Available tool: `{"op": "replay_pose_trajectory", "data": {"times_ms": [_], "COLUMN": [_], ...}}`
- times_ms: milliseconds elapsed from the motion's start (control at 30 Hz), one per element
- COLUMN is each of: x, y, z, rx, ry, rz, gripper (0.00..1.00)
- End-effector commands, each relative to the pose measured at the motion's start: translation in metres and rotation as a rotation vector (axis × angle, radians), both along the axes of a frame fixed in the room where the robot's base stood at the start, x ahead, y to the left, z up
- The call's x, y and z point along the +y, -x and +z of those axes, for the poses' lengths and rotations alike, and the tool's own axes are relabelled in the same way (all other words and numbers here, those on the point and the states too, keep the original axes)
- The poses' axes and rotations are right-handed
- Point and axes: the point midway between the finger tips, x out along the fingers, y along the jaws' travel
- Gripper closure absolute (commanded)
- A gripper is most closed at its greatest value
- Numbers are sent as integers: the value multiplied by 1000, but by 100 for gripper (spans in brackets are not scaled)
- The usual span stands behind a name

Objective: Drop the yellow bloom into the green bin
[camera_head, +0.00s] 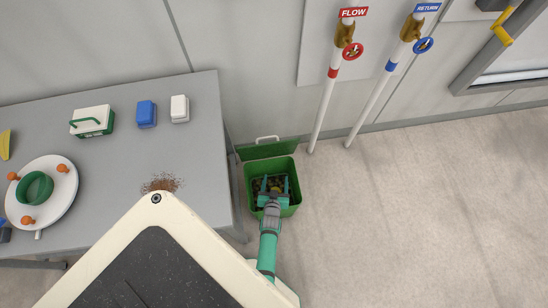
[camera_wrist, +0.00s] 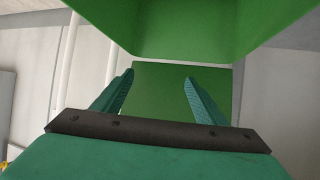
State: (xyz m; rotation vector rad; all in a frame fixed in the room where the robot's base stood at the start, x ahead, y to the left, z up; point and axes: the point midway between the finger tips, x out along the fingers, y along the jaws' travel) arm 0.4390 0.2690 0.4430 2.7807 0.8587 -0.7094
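The green bin (camera_head: 297,185) stands on the floor beside the grey table, its lid (camera_head: 268,148) swung open toward the wall. My gripper (camera_head: 274,182) is over the bin's opening, its two teal fingers spread apart. In the wrist view my gripper (camera_wrist: 159,78) is open with nothing between the fingers. Green bin surfaces (camera_wrist: 190,25) fill the top and middle of that view. Brownish and yellowish bits show inside the bin around the fingers. I cannot make out a yellow bloom among them.
The grey table (camera_head: 205,150) at left holds a white turntable (camera_head: 62,205) with a green ring, a green-and-white box (camera_head: 92,121), a blue block (camera_head: 146,114), a white block (camera_head: 180,108) and brown crumbs (camera_head: 162,183). Two pipes (camera_head: 325,105) stand behind the bin. Floor at right is clear.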

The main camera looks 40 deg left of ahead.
Motion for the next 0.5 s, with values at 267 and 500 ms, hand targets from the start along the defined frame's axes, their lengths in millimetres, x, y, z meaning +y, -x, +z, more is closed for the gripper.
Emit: {"op": "replay_pose_trajectory", "data": {"times_ms": [267, 500], "x": [-4, -22], "y": [7, 33], "z": [3, 20], "rx": [1, 1], "ry": [1, 2], "rz": [0, 0], "gripper": [34, 34]}}
